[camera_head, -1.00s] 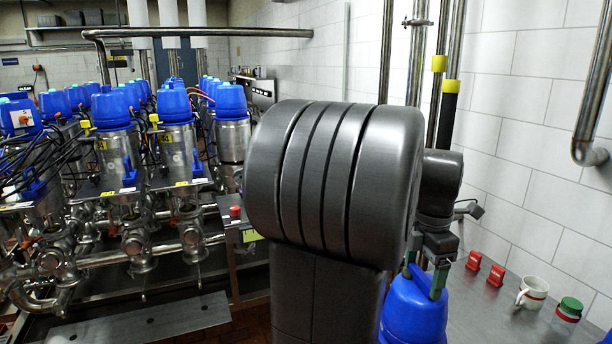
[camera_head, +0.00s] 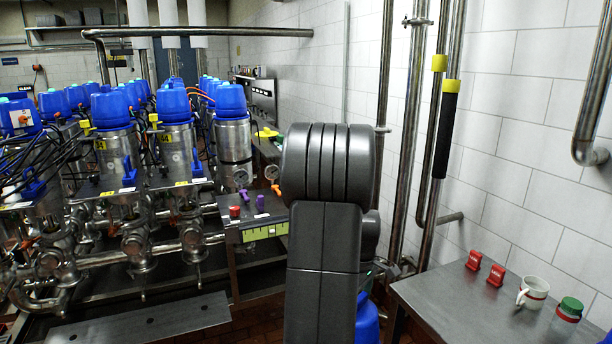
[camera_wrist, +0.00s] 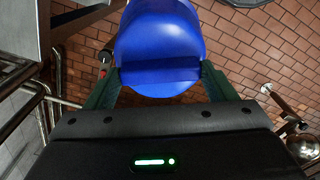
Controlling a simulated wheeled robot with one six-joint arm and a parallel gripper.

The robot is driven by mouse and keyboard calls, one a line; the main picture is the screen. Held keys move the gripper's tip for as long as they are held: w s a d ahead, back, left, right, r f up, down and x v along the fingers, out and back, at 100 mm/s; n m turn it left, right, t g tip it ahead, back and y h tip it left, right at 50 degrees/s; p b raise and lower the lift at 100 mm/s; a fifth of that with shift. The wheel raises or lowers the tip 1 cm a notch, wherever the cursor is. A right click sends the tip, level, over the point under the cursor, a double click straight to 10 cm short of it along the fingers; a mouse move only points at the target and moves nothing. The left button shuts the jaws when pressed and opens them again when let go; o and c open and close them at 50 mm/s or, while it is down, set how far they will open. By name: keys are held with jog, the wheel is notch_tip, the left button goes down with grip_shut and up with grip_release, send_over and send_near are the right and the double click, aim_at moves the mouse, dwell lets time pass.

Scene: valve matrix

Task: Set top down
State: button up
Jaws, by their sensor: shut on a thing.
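The blue top (camera_wrist: 160,45) is between the two dark green fingers of my gripper (camera_wrist: 160,75) in the wrist view. The fingers press on its near part, and brown floor tiles show below it, so it hangs in the air. In the head view, part of the blue top (camera_head: 367,320) shows low beside my arm.
A steel table (camera_head: 470,310) at the right holds two red blocks (camera_head: 484,268), a white mug (camera_head: 532,292) and a green-lidded jar (camera_head: 567,310). Its left part is bare. Blue-capped valves (camera_head: 170,150) stand in rows at the left. A panel with small handles (camera_head: 262,215) stands behind my arm.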

jog(key=a+f+m, duration=0.1)
jog(key=a+f, duration=0.1)
jog(key=w+a+f+m, duration=0.1)
jog(key=a+f+m, duration=0.1)
jog(key=f, duration=0.1)
jog(key=w+a+f+m, duration=0.1)
jog(key=a+f, duration=0.1)
jog(key=f, duration=0.1)
jog(key=shift+a+f+m, duration=0.15)
jog(key=shift+a+m, duration=0.1)
jog(key=shift+m, duration=0.15)
jog(key=a+f+m, duration=0.5)
jog(key=a+f, duration=0.1)
jog(key=f, duration=0.2)
jog(key=shift+s+a, duration=0.15)
jog(key=shift+a, duration=0.1)
jog(key=shift+r, duration=0.1)
